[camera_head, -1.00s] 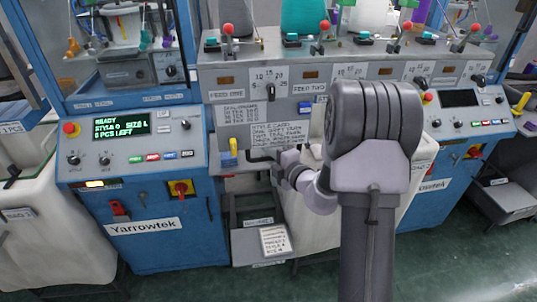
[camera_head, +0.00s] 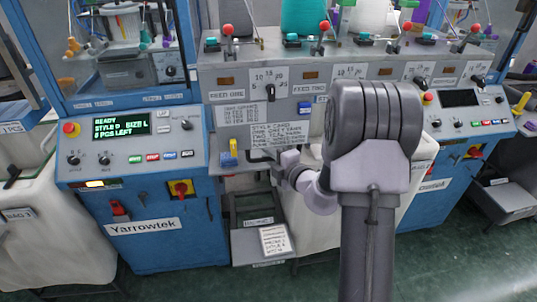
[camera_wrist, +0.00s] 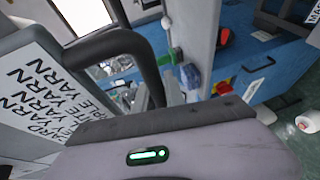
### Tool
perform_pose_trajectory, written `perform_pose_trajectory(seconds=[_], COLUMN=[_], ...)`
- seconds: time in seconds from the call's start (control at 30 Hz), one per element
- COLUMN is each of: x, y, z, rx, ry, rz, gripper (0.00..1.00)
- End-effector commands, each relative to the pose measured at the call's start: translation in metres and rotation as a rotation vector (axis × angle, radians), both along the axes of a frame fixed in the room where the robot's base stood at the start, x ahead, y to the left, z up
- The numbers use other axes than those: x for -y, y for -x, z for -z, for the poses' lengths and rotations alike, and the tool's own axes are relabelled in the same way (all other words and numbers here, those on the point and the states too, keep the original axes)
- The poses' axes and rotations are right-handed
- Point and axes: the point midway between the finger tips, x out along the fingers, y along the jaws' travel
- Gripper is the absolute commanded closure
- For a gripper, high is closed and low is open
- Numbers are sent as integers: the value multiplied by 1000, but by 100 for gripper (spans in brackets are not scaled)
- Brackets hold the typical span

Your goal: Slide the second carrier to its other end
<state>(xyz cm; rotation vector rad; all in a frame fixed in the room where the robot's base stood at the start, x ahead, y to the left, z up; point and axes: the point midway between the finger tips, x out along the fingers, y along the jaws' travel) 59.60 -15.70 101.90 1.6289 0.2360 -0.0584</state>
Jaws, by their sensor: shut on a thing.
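In the wrist view, the pale body of my gripper (camera_wrist: 165,155) fills the lower part, with its dark front edge across the picture. I cannot make out the second carrier in either view. A dark curved bar (camera_wrist: 145,50) passes close in front of my gripper in the wrist view.
A printed style card (camera_head: 278,135) hangs on the panel, by my wrist. Blue machines flank the panel, the left one with a lit display (camera_head: 122,127). A blue block (camera_wrist: 191,77) shows beyond the bar.

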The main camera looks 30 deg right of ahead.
Motion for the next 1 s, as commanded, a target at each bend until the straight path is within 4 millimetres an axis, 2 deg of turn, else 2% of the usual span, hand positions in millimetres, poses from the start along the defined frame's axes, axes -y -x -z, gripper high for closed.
perform_pose_trajectory(seconds=[0.17, 0.8, 1.0], x=[-1, -2, -2], y=[2, 2, 2], z=[13, 126, 145], rx=[-11, -13, -11], ry=[-2, -2, -2], rz=[-3, -3, -4], gripper=[100, 100, 100])
